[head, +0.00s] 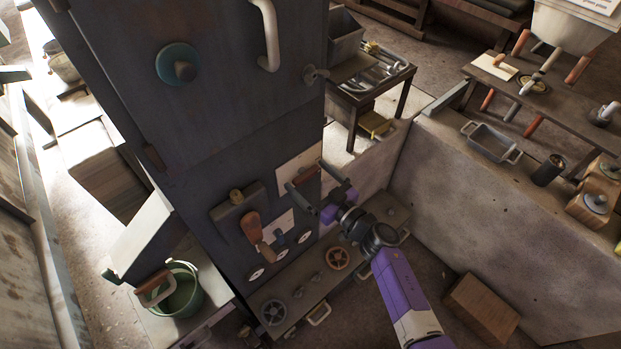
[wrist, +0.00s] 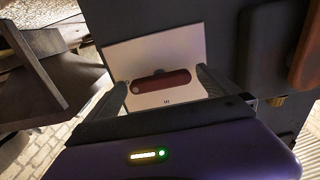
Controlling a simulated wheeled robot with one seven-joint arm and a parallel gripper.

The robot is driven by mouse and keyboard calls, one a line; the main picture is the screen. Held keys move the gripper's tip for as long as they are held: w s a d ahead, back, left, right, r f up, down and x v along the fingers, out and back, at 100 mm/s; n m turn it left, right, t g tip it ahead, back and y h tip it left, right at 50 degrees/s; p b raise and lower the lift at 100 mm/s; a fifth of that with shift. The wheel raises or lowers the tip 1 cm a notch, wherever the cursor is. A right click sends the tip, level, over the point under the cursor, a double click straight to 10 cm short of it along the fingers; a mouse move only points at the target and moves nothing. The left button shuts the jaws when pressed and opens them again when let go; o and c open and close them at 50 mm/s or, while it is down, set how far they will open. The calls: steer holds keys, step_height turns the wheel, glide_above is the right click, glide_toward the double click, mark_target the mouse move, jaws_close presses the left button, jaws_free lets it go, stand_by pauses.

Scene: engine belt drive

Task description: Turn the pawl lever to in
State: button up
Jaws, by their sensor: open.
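A dark red lever (wrist: 160,81) lies roughly level across a white plate (wrist: 180,48) in the wrist view, with a small round pivot at its left end. In the head view the white plate (head: 291,170) is on the dark cabinet front, with the lever (head: 306,175) partly behind my gripper. My gripper (head: 308,180) is open in front of the plate. In the wrist view its fingers (wrist: 160,85) stand apart on either side of the lever, and I see no contact.
Handwheels (head: 337,258) are on the low ledge underneath. A stone wall (head: 480,190) stands to the right of my arm.

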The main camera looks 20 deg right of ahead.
steer(key=c, duration=1.3)
steer(key=shift+n, duration=0.3)
steer(key=n, duration=0.3)
steer(key=shift+n, duration=0.4)
steer(key=n, duration=0.4)
steer(key=shift+f, duration=0.1)
steer(key=n+b, duration=0.1)
steer(key=n, duration=0.4)
steer(key=shift+b, duration=0.3)
steer(key=shift+n+b, duration=0.65)
steer(key=shift+n, duration=1.55)
